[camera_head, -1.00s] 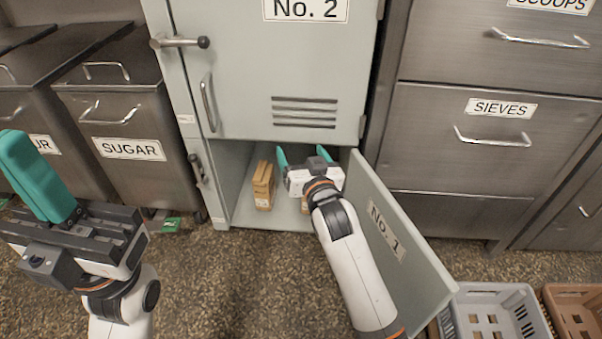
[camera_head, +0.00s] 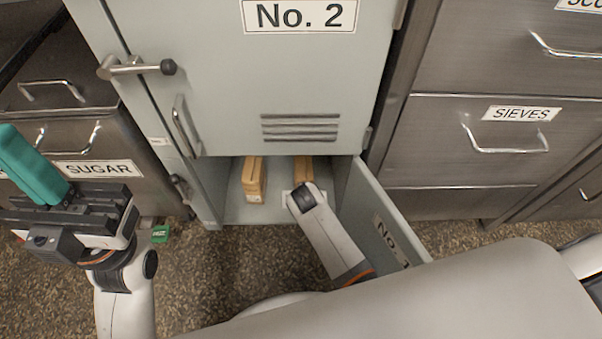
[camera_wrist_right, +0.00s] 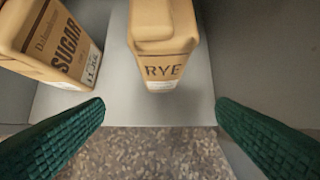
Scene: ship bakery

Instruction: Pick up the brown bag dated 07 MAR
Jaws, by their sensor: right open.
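Two brown paper bags stand in the open bottom locker (camera_head: 270,213). The left bag (camera_head: 253,182) reads SUGAR in the right wrist view (camera_wrist_right: 45,40); its label's small print is not surely legible. The other bag (camera_head: 303,168) reads RYE in the right wrist view (camera_wrist_right: 163,30); its date does not show legibly. My right gripper (camera_wrist_right: 160,102) is open and empty, its two green fingers apart in front of the RYE bag, with the SUGAR bag to the left. In the head view its fingers are hidden. My left gripper (camera_head: 45,185) is outside the locker; only one teal finger shows clearly.
The No. 1 door (camera_head: 385,225) stands open on the right of the locker. The closed No. 2 door (camera_head: 225,80) is above. A SUGAR bin (camera_head: 120,125) is at left, the SIEVES drawer (camera_head: 485,150) at right. My own grey body covers the lower right.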

